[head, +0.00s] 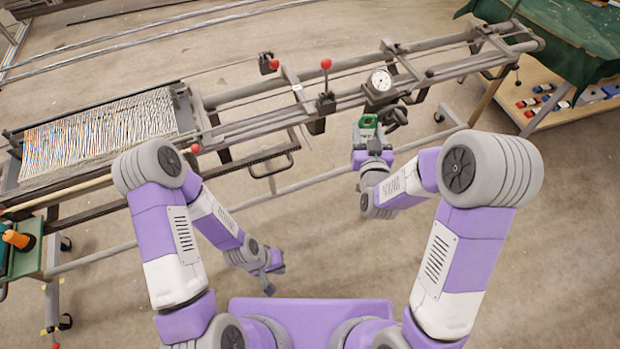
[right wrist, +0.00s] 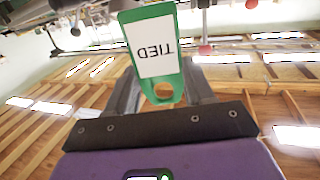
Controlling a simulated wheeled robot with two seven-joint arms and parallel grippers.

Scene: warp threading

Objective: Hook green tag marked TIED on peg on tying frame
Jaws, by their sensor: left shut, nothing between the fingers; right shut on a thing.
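The green tag (head: 368,121) is held at the tip of my right gripper (head: 372,145), just in front of the tying frame's front rail (head: 345,103). In the right wrist view the tag (right wrist: 153,58) has a white label reading TIED, upside down, and a round hole at its end close to the gripper. The right gripper (right wrist: 160,92) is shut on it. I cannot pick out the peg; the tag looks apart from the rail, though its depth is hard to judge. My left gripper (head: 270,283) is shut and empty, low over the floor, away from the frame.
A round dial gauge (head: 380,81) and a dark looped part (head: 396,117) sit close to the tag. Red-knobbed levers (head: 326,64) stand up from the frame. Striped warp threads (head: 100,125) lie at the left. The floor in front is clear.

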